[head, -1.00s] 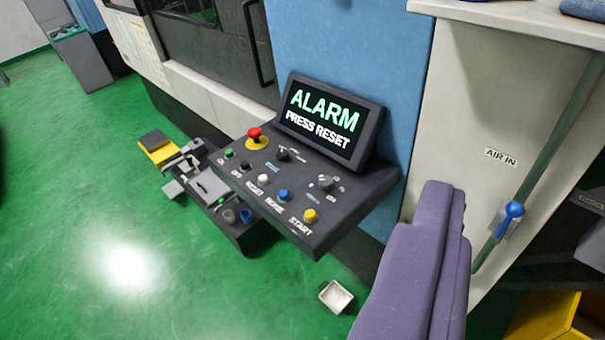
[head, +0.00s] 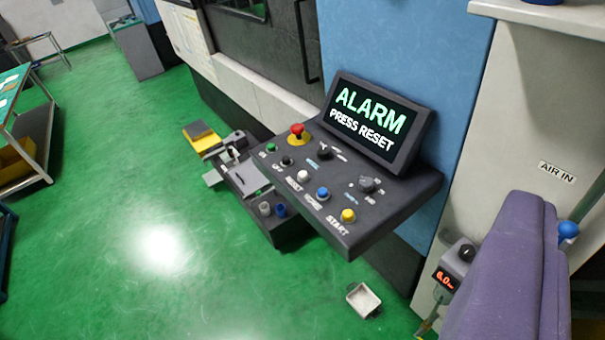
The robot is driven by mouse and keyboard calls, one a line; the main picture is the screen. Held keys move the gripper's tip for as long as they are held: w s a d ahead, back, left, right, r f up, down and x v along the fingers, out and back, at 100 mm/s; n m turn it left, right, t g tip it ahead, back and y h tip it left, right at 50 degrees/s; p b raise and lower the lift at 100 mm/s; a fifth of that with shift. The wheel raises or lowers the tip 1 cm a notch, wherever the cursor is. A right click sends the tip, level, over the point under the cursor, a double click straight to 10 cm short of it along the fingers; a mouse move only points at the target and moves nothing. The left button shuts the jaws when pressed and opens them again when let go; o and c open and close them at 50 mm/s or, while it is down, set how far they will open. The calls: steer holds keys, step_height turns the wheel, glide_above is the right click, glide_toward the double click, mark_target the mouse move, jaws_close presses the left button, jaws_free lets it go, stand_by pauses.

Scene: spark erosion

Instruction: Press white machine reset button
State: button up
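The white reset button (head: 303,176) sits on the dark control panel (head: 375,220), between a black button and a blue button (head: 323,194), above printed lettering. The tilted screen (head: 372,122) behind it reads ALARM PRESS RESET. At the lower right, close to the camera, stands a purple two-part shape that I take for my gripper (head: 538,198). Its two parts lie close together with a thin seam. I see nothing held, but cannot tell whether it is open or shut. It is right of the panel, apart from the button in the picture.
The panel also carries a red emergency stop (head: 296,131), a yellow start button (head: 348,215), a green button (head: 271,147) and black knobs. A small white tray (head: 364,299) lies on the green floor, clear at left.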

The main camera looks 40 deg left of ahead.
jaws_close()
stand_by(1.6)
